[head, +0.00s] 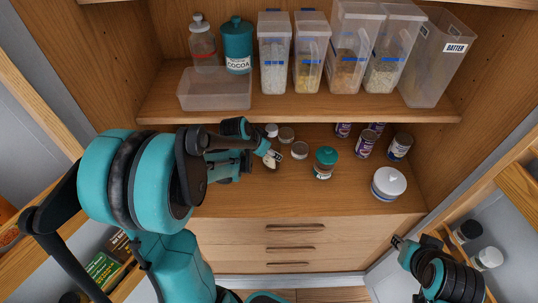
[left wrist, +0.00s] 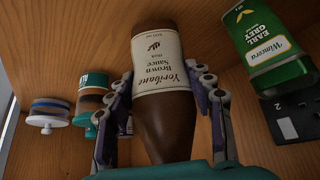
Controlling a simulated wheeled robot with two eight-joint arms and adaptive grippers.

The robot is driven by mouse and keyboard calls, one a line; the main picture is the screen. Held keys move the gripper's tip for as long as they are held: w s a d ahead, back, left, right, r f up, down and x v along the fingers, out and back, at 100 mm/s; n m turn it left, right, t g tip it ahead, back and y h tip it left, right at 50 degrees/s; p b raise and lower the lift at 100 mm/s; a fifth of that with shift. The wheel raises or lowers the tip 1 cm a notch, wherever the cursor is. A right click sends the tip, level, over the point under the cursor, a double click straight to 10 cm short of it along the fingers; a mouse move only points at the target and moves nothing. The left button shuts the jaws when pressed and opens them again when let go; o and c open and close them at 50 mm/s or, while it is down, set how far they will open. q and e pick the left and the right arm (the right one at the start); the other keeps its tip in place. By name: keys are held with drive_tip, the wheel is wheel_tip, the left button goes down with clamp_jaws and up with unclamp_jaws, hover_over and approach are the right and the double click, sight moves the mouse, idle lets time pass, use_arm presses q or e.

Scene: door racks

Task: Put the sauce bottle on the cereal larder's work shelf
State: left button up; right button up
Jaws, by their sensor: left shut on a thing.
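My left gripper (left wrist: 165,95) is shut on the sauce bottle (left wrist: 157,62), a dark brown bottle with a cream "Brown Sauce" label that shows upside down in the left wrist view. In the head view, the left arm reaches in from the left below the upper shelf, and the bottle's pale label (head: 271,158) shows small at the gripper. The bottle is over the left-middle part of the work shelf (head: 260,198); I cannot tell whether it touches the wood. My right gripper (head: 398,242) is at the lower right, away from the shelf, too small to read its jaws.
Small jars (head: 299,150), a teal-lidded jar (head: 325,161), cans (head: 366,144) and a white-lidded pot (head: 388,184) stand on the work shelf. The upper shelf (head: 300,109) holds tall cereal containers. A green Earl Grey pack (left wrist: 266,45) is near the bottle. The shelf's front is clear.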

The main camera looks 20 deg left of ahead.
use_arm(q)
drive_tip(key=shift+f, duration=0.8)
drive_tip(key=shift+s, duration=0.1)
drive_tip(key=shift+f+b, duration=0.15)
drive_tip(key=shift+b, duration=0.25)
drive_tip(key=o, duration=1.6)
drive_tip(key=shift+c, duration=0.2)
